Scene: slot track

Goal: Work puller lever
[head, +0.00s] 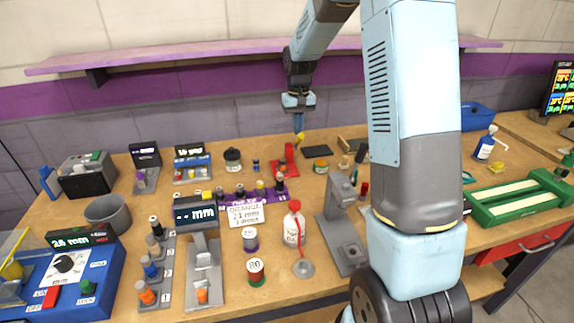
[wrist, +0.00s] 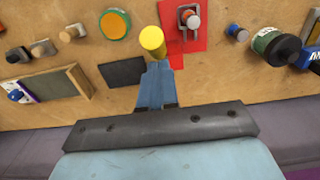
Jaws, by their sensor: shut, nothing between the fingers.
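The puller looks like a red plate (wrist: 194,42) with a small grey bracket (wrist: 187,18), on the wooden bench. In the head view the red puller (head: 284,167) stands near the back of the bench. A yellow cylindrical knob (wrist: 152,40), apparently the lever's end, stands beside the red plate. My gripper (head: 299,130) is over the back of the bench, pointing down. Its blue fingers (wrist: 155,72) are shut and empty, with the tips right by the knob. I cannot tell whether they touch it.
A dark flat pad (wrist: 122,72) lies beside the fingers. An orange-topped green jar (wrist: 115,24) and a dark jar (wrist: 277,46) stand nearby. A purple shelf (head: 200,55) runs along the wall behind. Several fixtures and bottles crowd the front of the bench.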

